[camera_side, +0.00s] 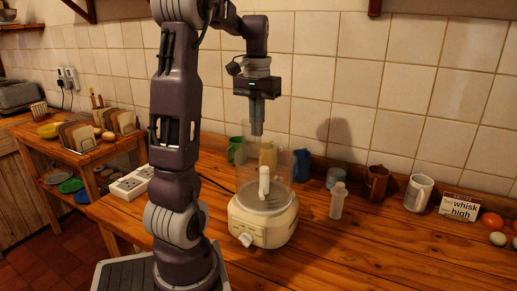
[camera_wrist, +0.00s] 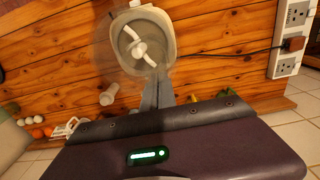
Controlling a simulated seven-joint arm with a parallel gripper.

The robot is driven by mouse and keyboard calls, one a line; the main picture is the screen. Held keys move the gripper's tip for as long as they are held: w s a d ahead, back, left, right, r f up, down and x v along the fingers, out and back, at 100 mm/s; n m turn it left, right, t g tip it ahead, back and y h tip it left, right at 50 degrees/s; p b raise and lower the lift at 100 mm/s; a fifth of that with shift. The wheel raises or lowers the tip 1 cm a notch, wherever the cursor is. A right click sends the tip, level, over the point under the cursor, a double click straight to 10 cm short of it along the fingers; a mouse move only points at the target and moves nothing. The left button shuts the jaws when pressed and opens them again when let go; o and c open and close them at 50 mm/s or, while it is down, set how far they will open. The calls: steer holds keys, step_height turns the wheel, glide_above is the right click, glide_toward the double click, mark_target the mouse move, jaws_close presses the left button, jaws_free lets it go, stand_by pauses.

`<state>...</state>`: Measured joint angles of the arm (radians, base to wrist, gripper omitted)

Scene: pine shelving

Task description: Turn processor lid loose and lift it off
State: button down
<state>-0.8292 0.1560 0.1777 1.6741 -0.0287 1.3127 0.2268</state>
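The food processor (camera_side: 263,228) stands on the wooden counter, with a cream base, a front knob and a clear bowl (camera_side: 243,188). A white upright handle shows on the bowl's front. The wrist view looks down on the processor (camera_wrist: 168,45), with a white curved part (camera_wrist: 138,45) inside the clear bowl. A separate lid is hard to make out; clear surfaces blend together. My gripper (camera_side: 257,132) points down above the bowl, its fingertips close to the bowl's top. Its fingers (camera_wrist: 160,78) look close together in the wrist view, with nothing clearly visible between them.
A small pale bottle (camera_side: 338,201), a brown mug (camera_side: 376,183), a white mug (camera_side: 418,193) and a sign (camera_side: 458,206) stand to the right. Green (camera_side: 236,150) and yellow mugs are behind the bowl. A socket strip (camera_side: 130,184) lies left. The front right counter is clear.

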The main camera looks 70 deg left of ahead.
steer(key=shift+s+d, duration=0.25)
steer(key=shift+s, duration=0.35)
steer(key=shift+s+d, duration=0.25)
steer(key=shift+s, duration=0.35)
stand_by(1.6)
step_height(320, 180, up, 5)
stand_by(0.5)
